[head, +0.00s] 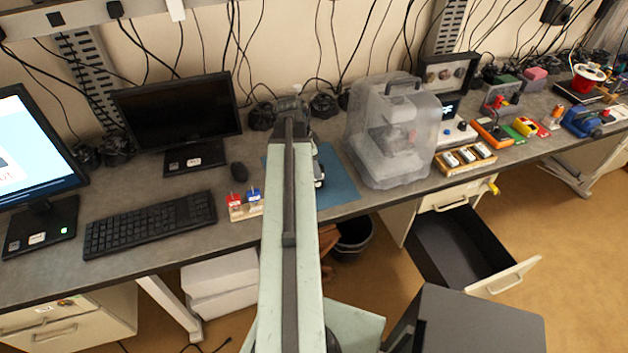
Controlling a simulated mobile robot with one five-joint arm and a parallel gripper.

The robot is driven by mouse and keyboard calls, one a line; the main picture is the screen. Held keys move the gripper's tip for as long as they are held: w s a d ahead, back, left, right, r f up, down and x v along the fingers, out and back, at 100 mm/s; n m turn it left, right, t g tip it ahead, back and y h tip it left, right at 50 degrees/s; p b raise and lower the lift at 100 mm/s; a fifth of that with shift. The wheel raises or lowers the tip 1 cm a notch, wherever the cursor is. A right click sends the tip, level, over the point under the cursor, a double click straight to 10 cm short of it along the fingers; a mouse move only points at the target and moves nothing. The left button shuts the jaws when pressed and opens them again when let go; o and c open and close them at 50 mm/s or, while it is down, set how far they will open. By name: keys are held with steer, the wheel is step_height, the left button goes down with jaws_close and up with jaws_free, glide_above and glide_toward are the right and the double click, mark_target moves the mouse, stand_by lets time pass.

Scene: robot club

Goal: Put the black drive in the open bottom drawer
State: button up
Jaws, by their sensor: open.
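The open drawer (452,246) is pulled out from the cabinet under the right part of the bench, below a closed drawer (447,196). Its dark inside looks empty where I see it, and its pale front has a handle. My arm reaches from the bottom middle over the bench, and my gripper (292,104) is at its far end, above the back of the blue mat (342,188). The fingers are small and mostly hidden by the arm. I cannot make out the black drive for certain; a small dark and white item shows beside the arm over the mat.
A clear plastic case (392,135) stands right of the mat. A tray of white-topped pieces (465,158) is near the front edge. A keyboard (150,224), monitors and a red-and-blue switch block (245,205) are on the left. A dark bin (354,238) stands below.

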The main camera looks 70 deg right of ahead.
steer(key=b+x, duration=0.4)
steer(key=x, duration=0.1)
steer(key=shift+w+a+f+b, duration=0.15)
steer(key=shift+a+f+b, duration=0.05)
steer(key=shift+a+b, duration=0.2)
steer(key=shift+r, duration=0.15)
jaws_close()
steer(key=shift+r, duration=0.1)
